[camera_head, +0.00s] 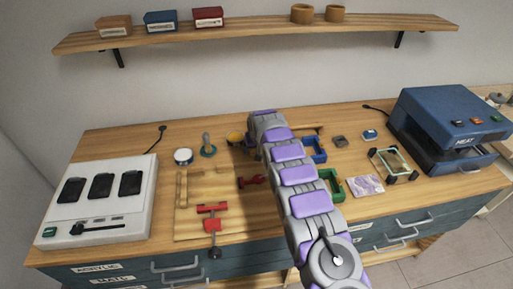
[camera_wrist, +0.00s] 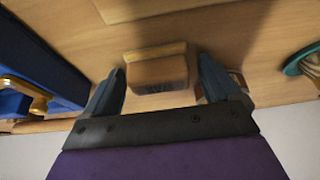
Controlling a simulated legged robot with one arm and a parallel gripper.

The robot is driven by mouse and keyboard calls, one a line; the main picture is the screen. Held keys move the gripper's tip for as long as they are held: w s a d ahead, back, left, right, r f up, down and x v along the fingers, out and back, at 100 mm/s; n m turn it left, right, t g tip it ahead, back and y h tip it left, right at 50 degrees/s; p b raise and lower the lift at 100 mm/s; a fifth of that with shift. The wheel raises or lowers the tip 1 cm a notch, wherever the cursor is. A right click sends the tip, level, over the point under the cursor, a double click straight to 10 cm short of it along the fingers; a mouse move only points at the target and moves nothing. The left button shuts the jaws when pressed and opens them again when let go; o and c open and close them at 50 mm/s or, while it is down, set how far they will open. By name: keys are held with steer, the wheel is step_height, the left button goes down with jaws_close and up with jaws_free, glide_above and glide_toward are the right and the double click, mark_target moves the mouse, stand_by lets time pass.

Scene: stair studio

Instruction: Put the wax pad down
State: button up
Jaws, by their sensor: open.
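In the wrist view, a small tan-brown block (camera_wrist: 158,72) sits on the wooden surface between my fingertips. It may be the wax pad; its look is close to the wood, so I cannot be sure. My gripper (camera_wrist: 162,66) is open, with one finger on each side of the block and a narrow gap showing on both sides. In the head view my own arm reaches to the back of the bench and hides the gripper and the block.
A blue clamp (camera_head: 314,150) stands right of my arm; a teal-based stand (camera_head: 208,150) and an amber dish (camera_head: 235,137) are left. A red clamp (camera_head: 212,218) is in front. A white panel (camera_head: 100,198) and blue press (camera_head: 445,130) flank the bench. A shelf (camera_head: 250,35) hangs above.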

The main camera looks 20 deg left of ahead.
steer(key=shift+s+d+f, duration=0.1)
steer(key=shift+s+f, duration=0.2)
steer(key=shift+f, duration=0.25)
steer(key=shift+w+r, duration=0.1)
steer(key=shift+r, duration=0.35)
steer(key=p+v, duration=0.2)
steer(key=v, duration=1)
steer(key=shift+w+a+r, duration=0.2)
steer(key=shift+w+a, duration=0.05)
steer(key=shift+w, duration=0.1)
